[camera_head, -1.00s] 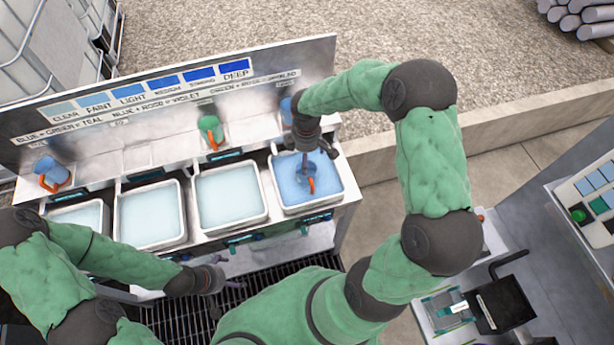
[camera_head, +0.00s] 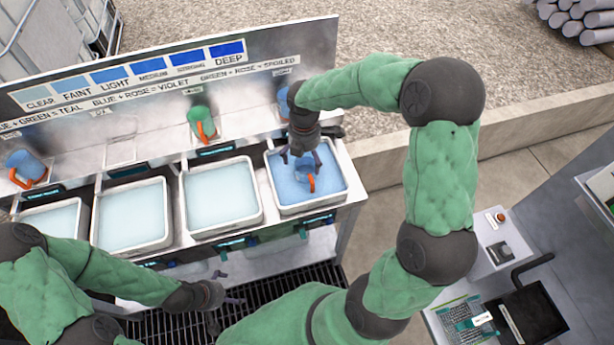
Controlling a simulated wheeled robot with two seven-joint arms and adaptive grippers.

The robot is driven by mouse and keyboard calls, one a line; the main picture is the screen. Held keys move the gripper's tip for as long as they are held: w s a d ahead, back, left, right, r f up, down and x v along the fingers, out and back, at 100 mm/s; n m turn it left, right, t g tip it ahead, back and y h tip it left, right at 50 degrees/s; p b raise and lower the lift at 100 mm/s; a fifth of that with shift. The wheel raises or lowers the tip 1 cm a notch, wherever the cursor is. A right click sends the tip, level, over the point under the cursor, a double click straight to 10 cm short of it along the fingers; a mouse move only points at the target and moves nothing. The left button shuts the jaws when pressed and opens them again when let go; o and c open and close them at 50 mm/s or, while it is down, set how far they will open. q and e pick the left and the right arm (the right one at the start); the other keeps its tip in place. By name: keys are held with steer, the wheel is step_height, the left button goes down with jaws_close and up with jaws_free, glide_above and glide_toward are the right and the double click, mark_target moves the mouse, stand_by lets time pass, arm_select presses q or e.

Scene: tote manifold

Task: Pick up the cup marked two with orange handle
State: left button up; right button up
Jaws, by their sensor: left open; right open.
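A blue cup with an orange handle (camera_head: 304,180) is in the rightmost tote, in deep blue liquid. My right gripper (camera_head: 301,157) is open right above it, fingers pointing down at its rim; I cannot tell whether they touch it. A green cup with an orange handle (camera_head: 201,121) stands on the back ledge. A blue cup with an orange handle (camera_head: 25,167) is on the ledge at the far left. Another blue cup (camera_head: 284,101) is partly hidden behind my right wrist. No number can be read on any cup. My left gripper (camera_head: 232,302) is open and empty in front of the totes.
The rightmost tote (camera_head: 343,196) holds blue liquid; the other totes, such as the one beside it (camera_head: 258,208), hold pale liquid. A colour chart panel (camera_head: 170,75) stands behind the ledge. A control box (camera_head: 497,240) and dark tray are at the lower right.

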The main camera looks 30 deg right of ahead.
mark_target(305, 164)
step_height(305, 164, down, 4)
steer(key=shift+r+b, duration=0.25)
steer(key=shift+b, duration=0.15)
steer(key=shift+w+d+f+b, duration=0.1)
steer(key=shift+f+b, duration=0.4)
steer(key=shift+f, duration=0.8)
steer(key=shift+w+f+b, duration=0.1)
steer(key=shift+f+b, duration=0.35)
steer(key=shift+f, duration=0.85)
steer(key=shift+s, duration=0.1)
steer(key=c, duration=1.3)
steer(key=shift+r, duration=0.1)
